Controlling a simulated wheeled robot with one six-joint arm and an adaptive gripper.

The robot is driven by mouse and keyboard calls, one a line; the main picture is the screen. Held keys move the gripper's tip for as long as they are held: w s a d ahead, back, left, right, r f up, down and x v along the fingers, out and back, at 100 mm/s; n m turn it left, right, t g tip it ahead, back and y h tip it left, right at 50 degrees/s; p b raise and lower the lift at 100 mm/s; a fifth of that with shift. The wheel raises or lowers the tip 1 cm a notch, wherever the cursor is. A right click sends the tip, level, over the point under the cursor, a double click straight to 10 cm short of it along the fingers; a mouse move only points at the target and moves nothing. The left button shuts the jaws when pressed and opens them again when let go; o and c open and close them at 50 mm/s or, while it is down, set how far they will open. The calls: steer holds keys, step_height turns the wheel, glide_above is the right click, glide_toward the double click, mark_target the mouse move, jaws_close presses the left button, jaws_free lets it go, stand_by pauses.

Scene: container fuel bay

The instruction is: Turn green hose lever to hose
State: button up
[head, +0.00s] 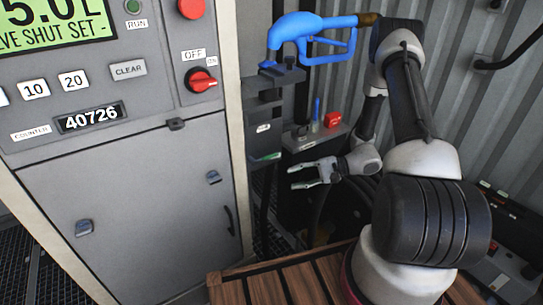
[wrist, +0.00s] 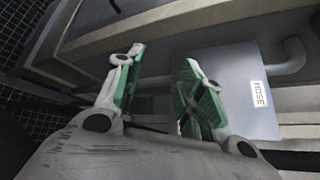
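My gripper (head: 294,178) is open in the head view, pointing left, just right of the fuel cabinet's edge and below the nozzle holder. In the wrist view its two green-padded fingers (wrist: 161,62) stand apart with nothing clearly between them. A grey plate (wrist: 222,62) with a white HOSE label (wrist: 259,94) lies beyond and to the right of the fingers. I cannot make out the green hose lever for certain in either view; it may be hidden behind the fingers or the arm.
A blue fuel nozzle (head: 310,38) rests on a dark holder (head: 281,75) above my gripper. The grey cabinet (head: 130,210) stands at left, with a red OFF knob (head: 200,80). A small shelf with a red object (head: 332,119) is behind. Slatted wood (head: 285,282) lies below.

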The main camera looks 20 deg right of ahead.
mark_target(274, 156)
steer(key=w+r+n+t, duration=0.1)
steer(key=w, duration=0.1)
steer(key=w+r+t, duration=0.1)
steer(key=w, duration=0.2)
steer(key=w+r+n+t, duration=0.1)
steer(key=w, duration=0.1)
steer(key=shift+w+a+r+n+t, duration=0.2)
steer(key=shift+w+n+t, duration=0.1)
steer(key=shift+w+t, duration=0.1)
steer(key=x, duration=0.6)
steer(key=shift+w+a, duration=0.2)
steer(key=shift+a, duration=0.15)
jaws_close()
